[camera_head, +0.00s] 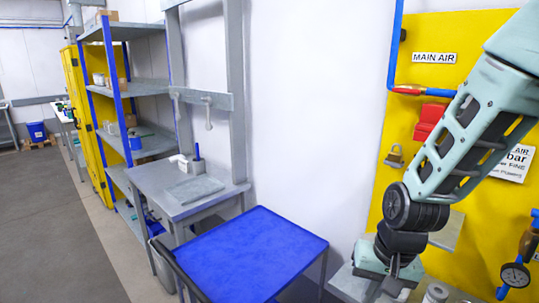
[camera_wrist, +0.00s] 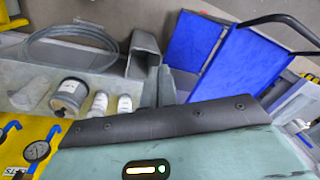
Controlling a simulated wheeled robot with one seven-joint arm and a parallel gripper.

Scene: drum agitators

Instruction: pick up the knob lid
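I cannot make out the knob lid for certain in either view. In the wrist view a grey bench (camera_wrist: 88,84) holds a grey can with a dark band (camera_wrist: 69,97), a pale cup-like piece (camera_wrist: 31,93) and two small pale cylinders, one (camera_wrist: 99,104) left of the other (camera_wrist: 124,104). The can also shows at the bottom of the head view (camera_head: 436,293). My gripper (camera_head: 394,286) hangs low over this bench in the head view, left of the can. Its fingertips are too small and partly hidden to judge their opening. The wrist view shows only my wrist housing, not the fingers.
A coiled grey hose (camera_wrist: 72,42) and a grey square duct (camera_wrist: 145,52) lie behind the can. A blue-topped table (camera_head: 250,250) stands left of the bench, bare on top. A yellow panel (camera_head: 440,90) with a gauge (camera_head: 515,275) rises behind my arm.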

